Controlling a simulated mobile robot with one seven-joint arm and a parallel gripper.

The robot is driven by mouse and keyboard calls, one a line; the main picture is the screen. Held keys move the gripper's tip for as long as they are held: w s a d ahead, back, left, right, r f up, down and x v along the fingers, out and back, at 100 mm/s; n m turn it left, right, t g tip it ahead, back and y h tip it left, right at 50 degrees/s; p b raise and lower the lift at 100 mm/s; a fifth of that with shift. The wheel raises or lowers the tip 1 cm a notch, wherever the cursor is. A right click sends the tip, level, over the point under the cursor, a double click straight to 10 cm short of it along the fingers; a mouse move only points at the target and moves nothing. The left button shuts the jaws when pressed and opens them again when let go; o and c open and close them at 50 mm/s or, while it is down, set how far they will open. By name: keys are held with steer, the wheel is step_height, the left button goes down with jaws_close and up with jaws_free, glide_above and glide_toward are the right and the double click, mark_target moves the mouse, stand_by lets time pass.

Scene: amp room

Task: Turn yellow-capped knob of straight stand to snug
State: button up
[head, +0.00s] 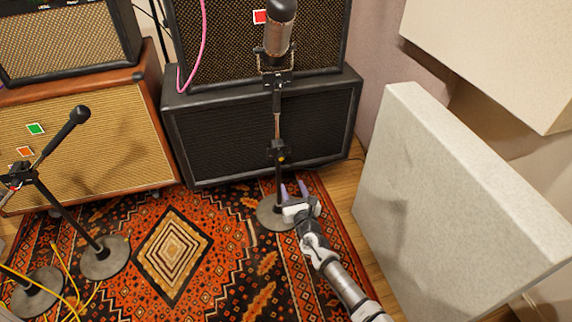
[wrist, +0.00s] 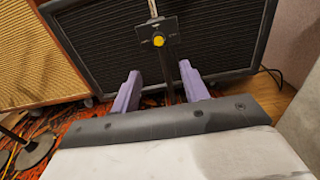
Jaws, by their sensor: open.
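The straight stand (head: 277,183) stands upright on a round grey base on the rug, in front of the black cabinet. A large microphone is mounted at its top. Its yellow-capped knob (head: 281,158) sits on a black clutch at mid-height and faces me. The yellow cap (wrist: 159,41) also shows in the wrist view, at upper middle. My gripper (head: 293,190) is low in front of the stand, below the knob. In the wrist view my gripper (wrist: 160,82) is open with purple fingers apart; the pole shows between them, the knob beyond and above their tips. Nothing is held.
A black cabinet (head: 262,130) stands close behind the stand. A pale panel (head: 450,205) leans at the right. Another microphone stand (head: 72,212) with a slanted boom is at the left, near yellow cables. The patterned rug (head: 205,285) is clear between them.

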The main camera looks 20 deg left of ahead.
mark_target(281, 160)
steer(key=b+x, duration=0.2)
steer(key=x, duration=0.9)
steer(key=shift+s+a+f, duration=0.1)
steer(key=shift+a, duration=0.05)
steer(key=shift+x, duration=0.95)
jaws_close()
